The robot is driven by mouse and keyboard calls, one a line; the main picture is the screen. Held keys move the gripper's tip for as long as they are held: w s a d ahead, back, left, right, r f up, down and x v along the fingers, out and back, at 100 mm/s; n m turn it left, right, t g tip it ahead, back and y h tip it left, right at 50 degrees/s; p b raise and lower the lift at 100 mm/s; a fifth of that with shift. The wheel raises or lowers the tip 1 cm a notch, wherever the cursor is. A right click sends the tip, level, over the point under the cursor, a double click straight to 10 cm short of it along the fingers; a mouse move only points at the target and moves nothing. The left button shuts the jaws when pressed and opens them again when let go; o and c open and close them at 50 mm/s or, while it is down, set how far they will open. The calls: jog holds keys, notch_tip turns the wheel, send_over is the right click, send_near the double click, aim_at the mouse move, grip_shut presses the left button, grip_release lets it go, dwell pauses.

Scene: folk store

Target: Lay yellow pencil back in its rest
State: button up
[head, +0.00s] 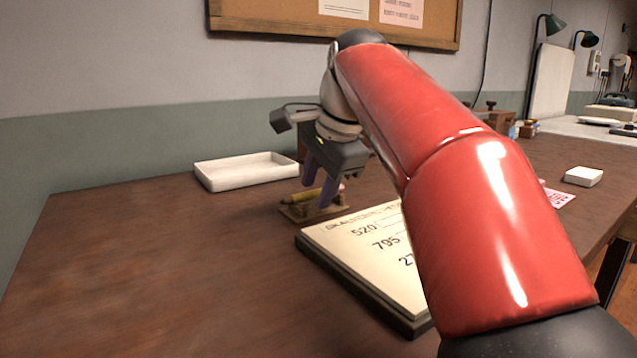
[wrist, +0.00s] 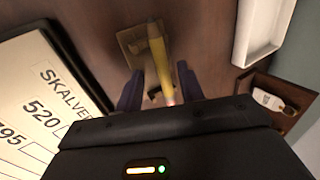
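The yellow pencil (head: 304,195) lies over its small wooden rest (head: 296,213) on the desk, its pink end to the right. In the wrist view the pencil (wrist: 156,55) runs lengthwise over the rest (wrist: 129,38), its pink end close to my gripper. My gripper (head: 323,197) points down at the right part of the rest. In the wrist view the dark fingers of my gripper (wrist: 159,93) stand apart, with the pencil between them and visible gaps beside it. I cannot tell whether the pencil is seated in the rest.
A price board (head: 350,250) lies in front of the rest. A white tray (head: 245,172) stands behind it near the wall. The desk's left side is clear.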

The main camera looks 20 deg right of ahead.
jog(key=shift+r, duration=0.1)
jog(key=p+v, duration=0.2)
jog(key=v, duration=0.5)
jog(key=shift+s+r, duration=0.2)
jog(key=shift+r, duration=0.05)
jog(key=shift+s+d, duration=0.1)
